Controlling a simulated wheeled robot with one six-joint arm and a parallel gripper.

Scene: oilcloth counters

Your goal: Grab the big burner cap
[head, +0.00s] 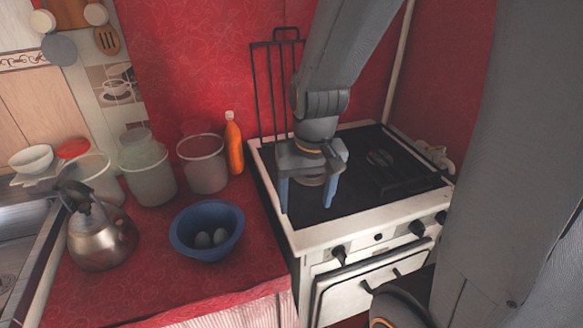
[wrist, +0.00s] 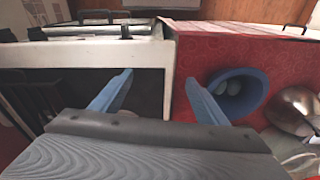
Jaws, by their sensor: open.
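My gripper (head: 306,206) is over the left part of the black stove top (head: 350,205), pointing down. Its two blue fingers are apart, with nothing held between them. A round grey piece, apparently the big burner cap (head: 313,181), shows just behind and between the fingers in the head view, partly hidden by the gripper. I cannot tell the exact gap between it and the fingertips. In the wrist view, the open gripper (wrist: 160,77) spans the stove's white edge, and the gripper body hides most of the stove top below; the cap is not clear there.
Another burner (head: 380,158) and a dark grate (head: 410,178) are at the stove's right. An upright black rack (head: 270,85) stands behind. Left, the red counter holds a blue bowl (head: 180,238) with eggs, a kettle (head: 98,240), an orange bottle (head: 234,148) and jars.

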